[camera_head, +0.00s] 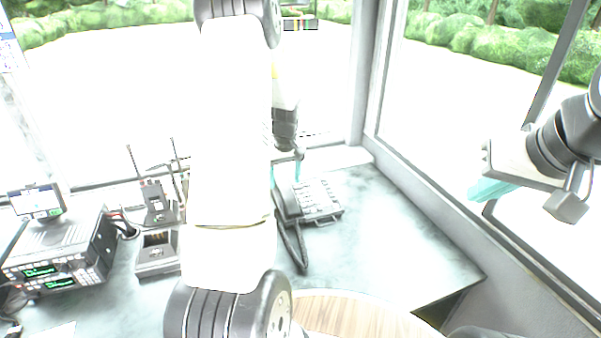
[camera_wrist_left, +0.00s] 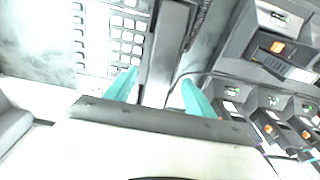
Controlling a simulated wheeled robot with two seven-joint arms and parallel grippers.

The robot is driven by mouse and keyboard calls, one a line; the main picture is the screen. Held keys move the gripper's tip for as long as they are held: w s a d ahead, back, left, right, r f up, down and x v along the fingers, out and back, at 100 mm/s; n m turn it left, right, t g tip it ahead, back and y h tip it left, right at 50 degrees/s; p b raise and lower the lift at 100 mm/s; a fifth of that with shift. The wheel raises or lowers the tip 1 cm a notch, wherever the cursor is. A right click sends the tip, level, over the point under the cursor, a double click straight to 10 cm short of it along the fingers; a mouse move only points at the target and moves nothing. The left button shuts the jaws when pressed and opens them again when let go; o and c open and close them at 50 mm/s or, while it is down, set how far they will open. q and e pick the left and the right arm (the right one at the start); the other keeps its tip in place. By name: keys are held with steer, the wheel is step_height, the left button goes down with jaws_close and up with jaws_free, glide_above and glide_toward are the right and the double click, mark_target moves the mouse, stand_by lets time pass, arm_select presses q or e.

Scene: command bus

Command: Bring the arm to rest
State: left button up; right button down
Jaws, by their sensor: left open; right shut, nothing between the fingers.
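My left arm (camera_head: 235,130) fills the middle of the head view. Its gripper (camera_head: 287,176) is partly hidden behind the arm, with its teal fingers by the desk phone (camera_head: 318,203). In the left wrist view the left gripper (camera_wrist_left: 160,92) is open, its two fingers apart. The phone's keypad (camera_wrist_left: 125,35) and dark handset (camera_wrist_left: 166,45) lie beyond and between the fingertips; I cannot tell whether they touch. My right gripper (camera_head: 490,190) is shut and empty, held up at the right in front of the side window.
A radio unit (camera_head: 60,255) with a small screen (camera_head: 36,201) stands at the left of the desk. Handheld radios in chargers (camera_head: 158,255) stand beside my left arm; several chargers (camera_wrist_left: 275,120) show in the wrist view. The desk right of the phone (camera_head: 390,235) is clear. A round wooden top (camera_head: 350,315) is in front.

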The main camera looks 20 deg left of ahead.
arm_select(q)
steer(key=r, duration=0.6)
steer(key=shift+s+d, duration=0.35)
steer(key=shift+s, duration=0.05)
steer(key=s+d+r+m+t+h, duration=0.1)
steer(key=s+d+r+m+t, duration=0.15)
steer(key=s+d+r, duration=0.45)
steer(key=s+d+r+m+t+h, duration=0.1)
steer(key=s+d+r+m, duration=0.25)
steer(key=s+r, duration=0.75)
steer(key=s+d+r+m+t+h, duration=0.1)
steer(key=s+d+m, duration=0.1)
steer(key=s, duration=0.6)
steer(key=shift+s+d+r, duration=0.15)
steer(key=shift+s+d, duration=0.1)
steer(key=shift+d, duration=0.55)
steer(key=shift+t, duration=0.25)
